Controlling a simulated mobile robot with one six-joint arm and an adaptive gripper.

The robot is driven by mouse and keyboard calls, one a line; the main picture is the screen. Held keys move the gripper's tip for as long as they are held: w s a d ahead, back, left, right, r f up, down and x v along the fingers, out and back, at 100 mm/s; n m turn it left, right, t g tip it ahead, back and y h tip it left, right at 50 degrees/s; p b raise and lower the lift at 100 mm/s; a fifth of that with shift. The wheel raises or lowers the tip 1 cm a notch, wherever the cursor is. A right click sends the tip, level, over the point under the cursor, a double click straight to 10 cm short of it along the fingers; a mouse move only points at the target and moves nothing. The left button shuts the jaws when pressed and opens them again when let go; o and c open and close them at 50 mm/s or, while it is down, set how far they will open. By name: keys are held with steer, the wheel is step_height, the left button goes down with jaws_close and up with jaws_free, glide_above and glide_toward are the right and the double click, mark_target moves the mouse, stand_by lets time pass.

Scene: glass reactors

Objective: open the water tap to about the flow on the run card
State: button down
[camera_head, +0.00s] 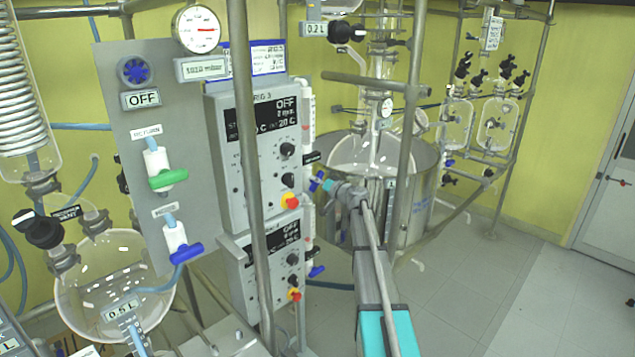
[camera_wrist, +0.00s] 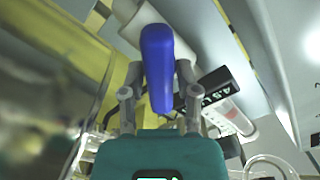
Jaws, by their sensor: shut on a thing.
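A blue tap handle (camera_head: 319,183) sits on the right side of the instrument rack, below a slim clear flow tube (camera_head: 308,110). My gripper (camera_head: 331,186) reaches it from the lower right and is shut on it. In the wrist view the blue handle (camera_wrist: 157,62) stands upright in the picture between the two grey fingers of my gripper (camera_wrist: 156,85). A flow tube with a red mark (camera_wrist: 232,117) and a dark label reading about 4.5 L (camera_wrist: 212,92) show behind. A blue-edged card (camera_head: 268,58) hangs above the controllers; its text is too small to read.
Two controllers (camera_head: 262,150) sit left of my gripper, with a metal post in front. A lower blue handle (camera_head: 317,271) is below the gripped one. A panel carries a green tap (camera_head: 167,179) and a blue tap (camera_head: 187,253). A steel vessel (camera_head: 418,190) stands behind; floor at right is clear.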

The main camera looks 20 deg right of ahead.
steer(key=shift+m, duration=0.3)
steer(key=shift+c, duration=2.4)
jaws_free()
steer(key=v, duration=1.2)
steer(key=shift+w, duration=0.1)
